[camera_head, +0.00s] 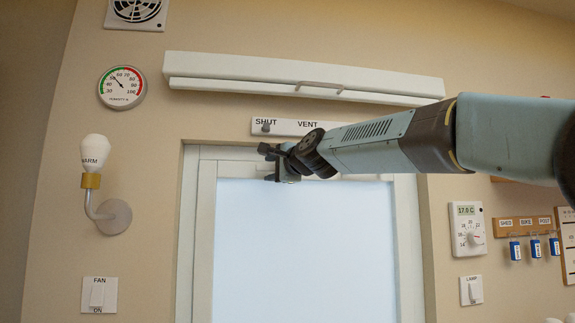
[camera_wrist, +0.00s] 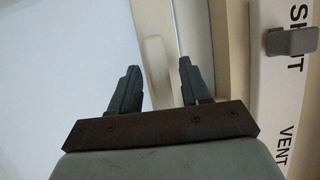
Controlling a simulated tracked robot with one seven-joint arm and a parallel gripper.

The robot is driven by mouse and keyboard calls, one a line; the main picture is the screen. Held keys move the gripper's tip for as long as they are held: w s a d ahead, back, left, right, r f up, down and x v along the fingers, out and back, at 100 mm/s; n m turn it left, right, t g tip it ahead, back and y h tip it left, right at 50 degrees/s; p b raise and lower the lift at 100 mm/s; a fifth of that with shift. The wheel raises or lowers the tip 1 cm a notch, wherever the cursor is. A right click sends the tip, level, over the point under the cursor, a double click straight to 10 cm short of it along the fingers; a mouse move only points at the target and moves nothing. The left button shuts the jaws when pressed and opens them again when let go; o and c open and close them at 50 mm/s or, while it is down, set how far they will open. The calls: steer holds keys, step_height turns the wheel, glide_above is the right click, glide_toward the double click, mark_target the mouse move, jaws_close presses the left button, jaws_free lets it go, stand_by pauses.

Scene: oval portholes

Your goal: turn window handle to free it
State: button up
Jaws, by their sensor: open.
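The window (camera_head: 300,245) has a pale frame and a bright pane. My gripper (camera_head: 268,164) is at the top of its frame, left of the middle, with the fingers apart. In the wrist view, my open gripper (camera_wrist: 157,72) has a pale upright piece (camera_wrist: 156,64) on the frame showing between its fingers. This piece may be the window handle; its outline is faint, and I cannot tell whether the fingers touch it. In the head view my gripper and arm cover part of the top frame, and I cannot make out a handle there.
Above the window is a SHUT/VENT strip (camera_head: 292,128) with a small grey knob (camera_wrist: 292,41). A roller housing (camera_head: 240,75) with a bar handle is higher up. A lamp (camera_head: 94,152) and fan switch (camera_head: 98,295) are left; a thermostat (camera_head: 468,230) and key rack (camera_head: 525,226) are right.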

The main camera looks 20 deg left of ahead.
steer(key=v, duration=1.3)
stand_by(0.4)
steer(key=shift+s+f, duration=0.1)
steer(key=shift+f, duration=0.1)
